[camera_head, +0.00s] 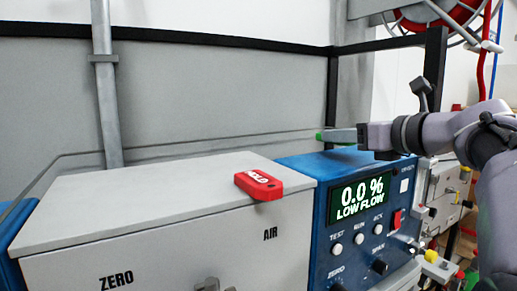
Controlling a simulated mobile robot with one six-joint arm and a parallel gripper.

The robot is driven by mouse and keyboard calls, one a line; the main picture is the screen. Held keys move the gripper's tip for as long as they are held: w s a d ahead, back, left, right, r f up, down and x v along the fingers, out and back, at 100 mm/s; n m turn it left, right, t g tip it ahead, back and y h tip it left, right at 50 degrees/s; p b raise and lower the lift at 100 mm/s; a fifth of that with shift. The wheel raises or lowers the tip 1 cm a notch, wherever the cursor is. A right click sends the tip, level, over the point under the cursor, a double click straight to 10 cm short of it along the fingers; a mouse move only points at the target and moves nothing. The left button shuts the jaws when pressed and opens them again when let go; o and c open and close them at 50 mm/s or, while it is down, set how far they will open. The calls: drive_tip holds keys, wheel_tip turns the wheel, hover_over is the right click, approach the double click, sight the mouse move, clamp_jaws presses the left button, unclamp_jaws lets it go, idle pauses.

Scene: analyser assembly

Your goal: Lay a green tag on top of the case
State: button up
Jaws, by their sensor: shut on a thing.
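The case is a blue and grey analyser with a grey top (130,197). Its blue front panel (325,240) has a lit display (361,198) reading "0.0 %" and "LOW FLOW". My gripper (328,136) comes in from the right, above and behind the blue part's top. It is shut on a small green thing, likely the green tag (319,136), which shows only as a sliver at the fingertips. The rest of it is hidden or too small to make out. A red tag (259,184) marked "HOLD" lies on the grey top, near its front right edge.
A grey wall panel with a dark rail (200,39) stands behind the case. A vertical pipe (106,90) rises at the back left. Buttons and knobs cover the blue panel. Other equipment (445,190) stands at the right. Most of the grey top is bare.

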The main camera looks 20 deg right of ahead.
sight(340, 161)
drive_tip(key=f+b, duration=0.1)
drive_tip(key=a+f+b, duration=0.1)
drive_tip(key=b, duration=0.1)
drive_tip(key=s+f+b, duration=0.1)
drive_tip(key=shift+a+f, duration=0.15)
drive_tip(key=shift+f, duration=0.1)
drive_tip(key=shift+w+d+r, duration=0.15)
drive_tip(key=shift+d+r, duration=0.05)
drive_tip(key=shift+d, duration=0.05)
drive_tip(key=shift+a+f, duration=0.15)
drive_tip(key=shift+a, duration=0.1)
drive_tip(key=o, duration=1.2)
drive_tip(key=shift+s, duration=0.2)
drive_tip(key=shift+o, duration=0.7)
drive_tip(key=shift+w+d, duration=0.15)
drive_tip(key=shift+d, duration=0.05)
drive_tip(key=shift+a, duration=0.1)
drive_tip(key=shift+r, duration=0.3)
drive_tip(key=s+d+r, duration=0.1)
drive_tip(key=s, duration=1.1)
drive_tip(key=shift+r+b, duration=0.3)
drive_tip(key=shift+b, duration=0.15)
